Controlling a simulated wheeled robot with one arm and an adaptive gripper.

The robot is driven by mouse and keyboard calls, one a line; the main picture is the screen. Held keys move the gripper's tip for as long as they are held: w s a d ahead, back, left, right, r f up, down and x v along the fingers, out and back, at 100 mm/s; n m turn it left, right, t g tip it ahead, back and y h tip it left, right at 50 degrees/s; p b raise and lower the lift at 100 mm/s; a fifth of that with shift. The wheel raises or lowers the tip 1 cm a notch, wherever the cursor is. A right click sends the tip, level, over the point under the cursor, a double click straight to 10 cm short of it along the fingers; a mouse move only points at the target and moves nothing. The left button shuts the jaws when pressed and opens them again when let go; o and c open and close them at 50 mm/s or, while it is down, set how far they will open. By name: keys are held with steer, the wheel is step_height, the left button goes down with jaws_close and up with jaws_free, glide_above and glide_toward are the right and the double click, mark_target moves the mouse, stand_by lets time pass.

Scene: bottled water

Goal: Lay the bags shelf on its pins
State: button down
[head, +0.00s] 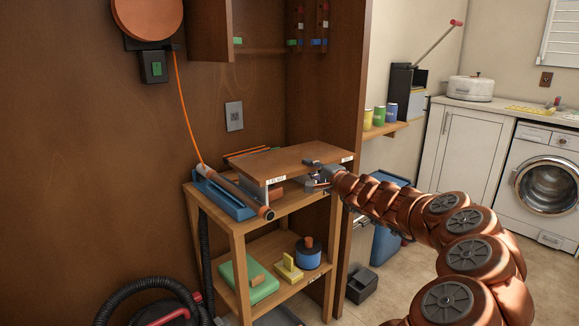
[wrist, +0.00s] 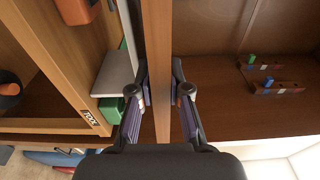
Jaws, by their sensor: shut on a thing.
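The shelf board (head: 285,160), flat and brown, lies level above the tool bench. It carries a small label on its front edge. My gripper (head: 316,174) holds its right front part, one finger above and one below. In the wrist view my gripper (wrist: 160,102) is shut on the board (wrist: 158,45), which shows edge-on between the fingers. Coloured pins (head: 293,42) (head: 318,42) sit on the cabinet's inner side; a green one (head: 238,41) shows at left. Pins (wrist: 268,88) also show in the wrist view. Whether the board touches the grey support below is unclear.
The bench (head: 295,203) holds a blue tray (head: 222,195) with a tool at left. Its lower shelf holds a green case (head: 250,280) and a blue pot (head: 308,256). The open cabinet (head: 208,30) is above. Cans (head: 379,116) stand on a ledge at right.

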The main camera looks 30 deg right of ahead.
steer(key=s+d+b, duration=0.1)
steer(key=s+b, duration=0.1)
steer(key=s, duration=0.7)
steer(key=shift+s, duration=0.15)
stand_by(0.7)
steer(key=shift+d+r, duration=0.1)
